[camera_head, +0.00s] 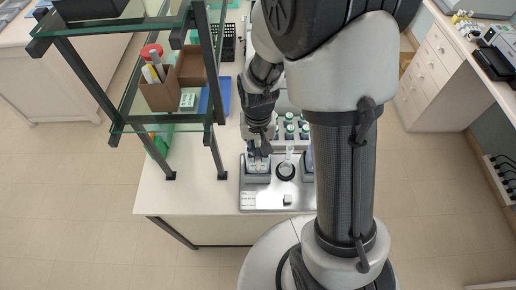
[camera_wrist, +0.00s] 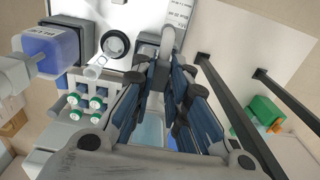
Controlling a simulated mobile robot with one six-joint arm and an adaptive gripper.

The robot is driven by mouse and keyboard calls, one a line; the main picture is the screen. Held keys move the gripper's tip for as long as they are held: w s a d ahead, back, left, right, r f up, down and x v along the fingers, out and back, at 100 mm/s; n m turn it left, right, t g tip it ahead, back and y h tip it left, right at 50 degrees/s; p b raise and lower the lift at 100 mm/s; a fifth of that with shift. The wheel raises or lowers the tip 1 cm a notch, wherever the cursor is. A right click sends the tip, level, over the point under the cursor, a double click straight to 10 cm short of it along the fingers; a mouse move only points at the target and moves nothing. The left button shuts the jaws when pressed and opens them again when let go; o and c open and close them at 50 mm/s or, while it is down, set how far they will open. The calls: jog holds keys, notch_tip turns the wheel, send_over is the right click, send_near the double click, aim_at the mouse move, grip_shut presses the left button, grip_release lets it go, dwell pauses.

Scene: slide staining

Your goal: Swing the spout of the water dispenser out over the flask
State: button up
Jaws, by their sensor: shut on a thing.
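My gripper (camera_wrist: 160,78) is shut on the pale grey spout (camera_wrist: 168,42) of the water dispenser; the fingers hide much of the contact. In the head view my gripper (camera_head: 258,148) is above the left grey block (camera_head: 257,178) on the metal plate. A small clear vessel, seemingly the flask (camera_wrist: 98,69), stands beside the black ring (camera_wrist: 115,44), left of my fingers in the wrist view. In the head view the ring (camera_head: 286,171) lies right of my gripper. The spout is apart from the ring and flask.
Several green-capped bottles (camera_wrist: 88,103) stand in a rack near the plate (camera_head: 268,199). A blue-filled container (camera_wrist: 55,48) is beyond the ring. A glass shelf with dark posts (camera_head: 217,158) rises close to the left of my gripper. The bench front left (camera_head: 190,200) is clear.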

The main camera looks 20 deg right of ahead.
grip_shut()
jog(key=shift+d, duration=0.1)
jog(key=w+d+n+b, duration=0.2)
jog(key=d+n, duration=0.7)
jog(key=n, duration=0.9)
jog(key=shift+w+b, duration=0.4)
jog(key=shift+w, duration=0.95)
jog(key=o, duration=0.7)
grip_release()
